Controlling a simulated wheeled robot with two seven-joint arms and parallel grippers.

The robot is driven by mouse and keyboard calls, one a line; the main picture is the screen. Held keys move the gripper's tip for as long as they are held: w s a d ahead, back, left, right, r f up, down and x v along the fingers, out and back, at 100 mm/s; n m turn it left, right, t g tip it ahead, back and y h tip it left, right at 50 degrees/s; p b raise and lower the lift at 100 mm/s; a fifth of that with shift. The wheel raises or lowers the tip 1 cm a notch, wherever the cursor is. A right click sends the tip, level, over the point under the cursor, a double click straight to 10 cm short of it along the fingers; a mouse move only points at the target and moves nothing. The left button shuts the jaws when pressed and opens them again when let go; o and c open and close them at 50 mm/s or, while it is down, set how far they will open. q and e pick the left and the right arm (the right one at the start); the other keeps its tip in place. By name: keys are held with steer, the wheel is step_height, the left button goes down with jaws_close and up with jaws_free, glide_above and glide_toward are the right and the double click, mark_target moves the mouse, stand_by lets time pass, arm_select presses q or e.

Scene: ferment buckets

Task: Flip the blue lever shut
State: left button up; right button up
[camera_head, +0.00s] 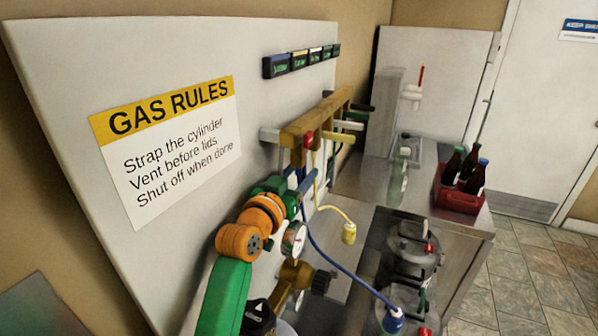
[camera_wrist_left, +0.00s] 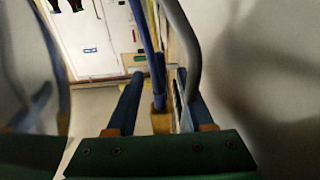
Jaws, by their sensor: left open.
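A brass manifold (camera_head: 312,118) is fixed to the pale wall panel, with a red knob (camera_head: 308,138) at its near end. My left gripper (camera_head: 301,183) is open just below that near end, at the end of my green and orange arm. Blue parts there overlap, so I cannot clearly separate the blue lever from my blue fingers and the blue hose (camera_head: 345,270). In the left wrist view, my open gripper (camera_wrist_left: 157,92) has a long blue piece (camera_wrist_left: 147,40) between its fingers; whether it is lever or hose, and whether it touches, I cannot tell. My right gripper is not seen.
A yellow hose (camera_head: 335,209) hangs close to the gripper. A round gauge (camera_head: 293,240) and brass fitting (camera_head: 290,280) sit below. Metal buckets (camera_head: 410,250) stand at right, near a red crate (camera_head: 458,198) of bottles. A grey curved tube (camera_wrist_left: 188,60) is close in the wrist view.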

arm_select(q)
steer(key=shift+s, duration=0.1)
steer(key=shift+r, duration=0.1)
jaws_close()
stand_by(1.0)
